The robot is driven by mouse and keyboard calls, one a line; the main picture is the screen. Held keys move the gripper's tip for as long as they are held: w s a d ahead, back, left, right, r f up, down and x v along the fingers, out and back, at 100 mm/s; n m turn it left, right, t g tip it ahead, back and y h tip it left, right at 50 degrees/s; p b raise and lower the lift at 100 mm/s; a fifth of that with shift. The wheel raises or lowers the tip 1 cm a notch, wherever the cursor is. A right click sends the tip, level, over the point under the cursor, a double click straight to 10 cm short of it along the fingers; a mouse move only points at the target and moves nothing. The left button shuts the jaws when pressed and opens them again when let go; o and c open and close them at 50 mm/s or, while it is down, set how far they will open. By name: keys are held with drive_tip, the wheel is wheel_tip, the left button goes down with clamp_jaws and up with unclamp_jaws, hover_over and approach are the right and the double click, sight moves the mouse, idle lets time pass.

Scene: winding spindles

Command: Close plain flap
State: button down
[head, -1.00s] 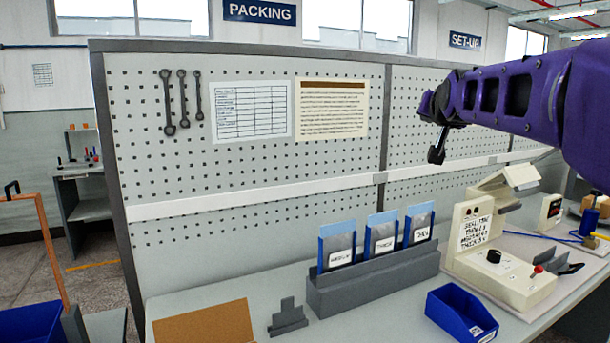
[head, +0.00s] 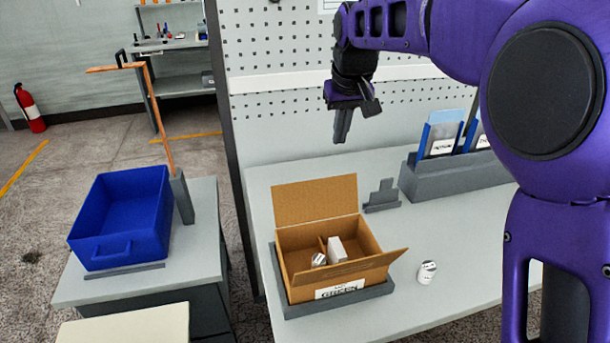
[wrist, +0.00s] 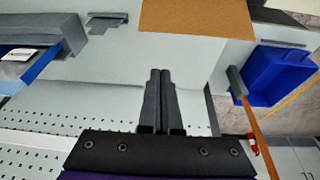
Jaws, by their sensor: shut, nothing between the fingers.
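An open cardboard box (head: 293,275) sits in a grey tray on the bench in the head view. Its plain back flap (head: 316,207) stands up, leaning slightly back. Another flap (head: 350,268) sticks outward at the front, above a white label on the front wall. Small white items (head: 336,248) are inside the box. My gripper (head: 341,138) is shut and empty, pointing down above and behind the back flap, apart from it. In the wrist view my shut fingers (wrist: 160,75) are below a brown cardboard panel (wrist: 198,18), which appears to be the back flap.
A white can (head: 427,272) stands right of the box. A grey stepped block (head: 381,196) and a grey rack (head: 425,183) with blue folders are behind it. The pegboard (head: 290,100) rises at the back. A blue bin (head: 125,215) stands on a separate table at left.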

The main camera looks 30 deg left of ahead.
drive_tip(key=s+a, duration=0.3)
drive_tip(key=a, duration=0.1)
drive_tip(key=b, duration=0.2)
hover_over(317, 200)
drive_tip(key=w+a, duration=0.1)
drive_tip(key=w, duration=0.1)
drive_tip(key=shift+f, duration=4.2)
drive_tip(key=shift+w+a, duration=0.1)
drive_tip(key=shift+w, duration=0.1)
